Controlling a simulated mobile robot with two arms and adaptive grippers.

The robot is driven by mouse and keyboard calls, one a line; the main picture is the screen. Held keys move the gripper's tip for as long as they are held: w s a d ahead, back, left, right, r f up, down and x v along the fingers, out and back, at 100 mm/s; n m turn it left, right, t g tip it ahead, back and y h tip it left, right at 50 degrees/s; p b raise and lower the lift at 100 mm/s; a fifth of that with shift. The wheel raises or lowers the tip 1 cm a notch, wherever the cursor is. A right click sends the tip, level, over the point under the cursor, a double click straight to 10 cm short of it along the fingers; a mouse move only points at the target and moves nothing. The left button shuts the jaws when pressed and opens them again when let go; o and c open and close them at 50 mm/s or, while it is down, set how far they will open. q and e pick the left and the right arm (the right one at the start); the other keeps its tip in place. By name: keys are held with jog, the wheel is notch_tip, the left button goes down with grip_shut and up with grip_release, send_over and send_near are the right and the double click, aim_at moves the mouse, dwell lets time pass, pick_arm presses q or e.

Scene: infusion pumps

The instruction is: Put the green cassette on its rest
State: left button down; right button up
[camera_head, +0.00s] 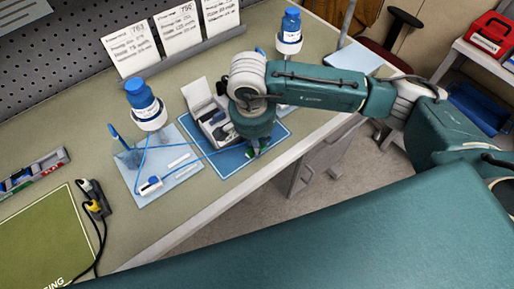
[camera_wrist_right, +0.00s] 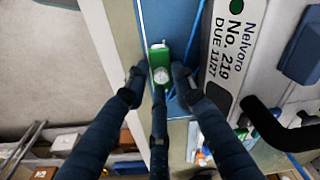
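The green cassette (camera_wrist_right: 160,57), with a pale round part on it, lies between the fingers of my right gripper (camera_wrist_right: 157,82) in the right wrist view. The fingers are spread, with gaps on both sides of it. In the head view my right gripper is above the front of the blue mat (camera_head: 229,164), beside the white pump (camera_head: 207,112); a bit of green shows beneath it. The pump's label reads "Nelvoro No. 219" in the wrist view (camera_wrist_right: 230,45). I cannot make out the rest. My left gripper is out of view.
A pale mat (camera_head: 158,190) to the left holds a small white device and blue tubing. Cards (camera_head: 131,50) line the back. A green mat (camera_head: 45,235) lies at left. The bench edge is close to my right gripper.

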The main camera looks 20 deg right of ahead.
grip_shut()
